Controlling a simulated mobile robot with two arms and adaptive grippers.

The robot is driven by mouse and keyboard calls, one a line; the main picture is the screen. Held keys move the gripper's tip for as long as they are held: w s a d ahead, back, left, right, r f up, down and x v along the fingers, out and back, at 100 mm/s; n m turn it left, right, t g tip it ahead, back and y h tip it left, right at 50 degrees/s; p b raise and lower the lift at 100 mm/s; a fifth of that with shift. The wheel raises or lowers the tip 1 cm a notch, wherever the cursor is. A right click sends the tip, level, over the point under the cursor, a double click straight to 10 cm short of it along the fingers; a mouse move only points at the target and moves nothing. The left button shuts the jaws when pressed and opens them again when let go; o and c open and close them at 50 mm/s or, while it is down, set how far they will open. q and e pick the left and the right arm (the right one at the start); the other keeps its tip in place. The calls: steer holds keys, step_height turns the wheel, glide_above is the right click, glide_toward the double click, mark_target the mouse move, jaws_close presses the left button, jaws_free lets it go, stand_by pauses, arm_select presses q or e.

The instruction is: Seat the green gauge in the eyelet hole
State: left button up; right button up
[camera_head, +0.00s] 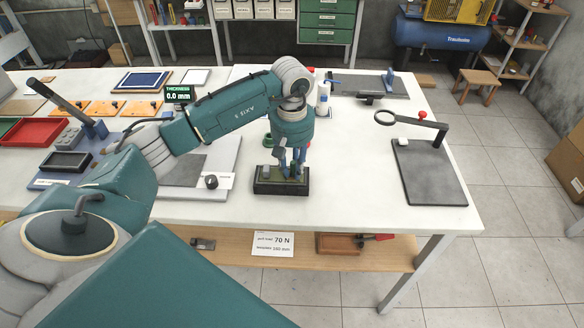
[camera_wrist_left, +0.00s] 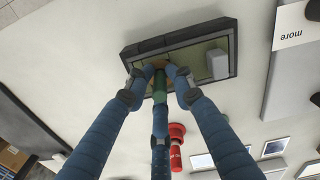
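My left gripper (camera_head: 290,168) points down into a black-rimmed tray (camera_head: 262,189) with a green inside, near the front edge of the white table. In the left wrist view its blue fingers (camera_wrist_left: 160,78) come together around a small dark green piece (camera_wrist_left: 160,88), which looks like the green gauge. Whether they press on it cannot be told. The tray rim (camera_wrist_left: 128,56) and a grey block (camera_wrist_left: 217,63) inside it also show there. To the right, a ring (camera_head: 386,117) on a bent arm rises from a dark base plate (camera_head: 428,176); it may be the eyelet. My right gripper is not in view.
A small dark knob (camera_head: 211,181) and a light plate lie left of the tray. Behind my arm stand a white cylinder (camera_head: 323,95) and a dark plate (camera_head: 372,86). White tabletop (camera_head: 355,180) is clear between the tray and the ring stand.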

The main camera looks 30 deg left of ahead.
arm_select(q)
steer(key=shift+s+d+f, duration=0.15)
steer(key=shift+s+f, duration=0.05)
steer(key=shift+f, duration=0.2)
steer(key=shift+s+d+f, duration=0.1)
steer(key=shift+s+f, duration=0.1)
steer(key=shift+f, duration=0.2)
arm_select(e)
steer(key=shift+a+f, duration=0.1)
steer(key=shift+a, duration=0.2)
arm_select(q)
steer(key=shift+w+r+p, duration=0.1)
steer(key=shift+r+p, duration=0.55)
steer(key=shift+p, duration=0.15)
steer(key=shift+w+a+r+b, duration=0.1)
steer(key=shift+w+r+b, duration=0.15)
steer(key=shift+b, duration=0.1)
step_height(320, 180, up, 11)
steer(key=b, duration=0.2)
steer(key=shift+w+a+f+b, duration=0.1)
steer(key=shift+a+b, duration=0.05)
steer(key=shift+b, duration=0.2)
steer(key=shift+r, duration=0.45)
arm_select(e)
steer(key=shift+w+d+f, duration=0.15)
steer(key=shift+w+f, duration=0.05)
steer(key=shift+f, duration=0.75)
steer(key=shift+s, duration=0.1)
